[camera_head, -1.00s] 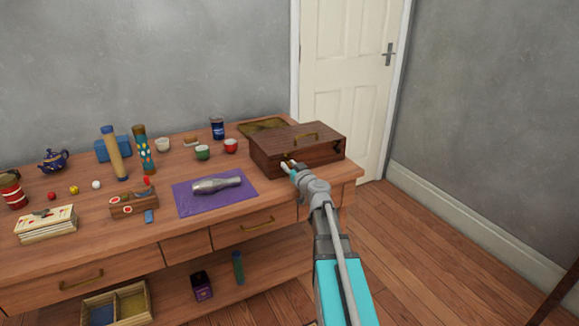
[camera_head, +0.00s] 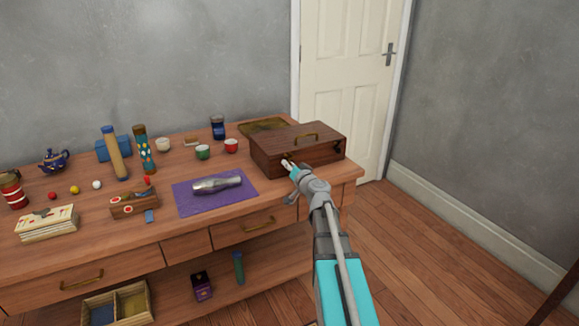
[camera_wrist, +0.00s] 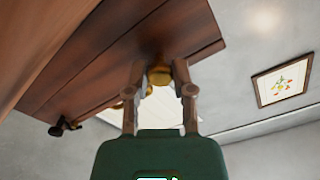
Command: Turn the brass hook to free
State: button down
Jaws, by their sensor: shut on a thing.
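The brass hook (camera_wrist: 159,76) shows in the wrist view between my two fingertips, against the front of a dark wooden box (camera_wrist: 110,60). In the head view the wooden box (camera_head: 318,150) is closed at the right end of the table, with a brass handle (camera_head: 306,136) on top. My gripper (camera_head: 286,164) reaches the box's front face near its left side. In the wrist view my gripper (camera_wrist: 160,78) is shut on the brass hook. The hook's exact angle is partly hidden by the fingers.
A dark fitting (camera_wrist: 65,127) sticks out from the box. A purple mat (camera_head: 190,206) with a silver vessel (camera_head: 217,184) lies left of the box. Cups, including a red one (camera_head: 231,146), stand nearby. The door (camera_head: 347,70) is behind.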

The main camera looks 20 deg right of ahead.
jog(key=m, duration=0.6)
jog(key=shift+m, duration=0.3)
dwell(0.4)
jog(key=shift+c, duration=2.4)
grip_release()
jog(key=shift+s, duration=0.1)
jog(key=s, duration=1.1)
jog(key=shift+s+d, duration=0.2)
jog(key=shift+s, duration=0.2)
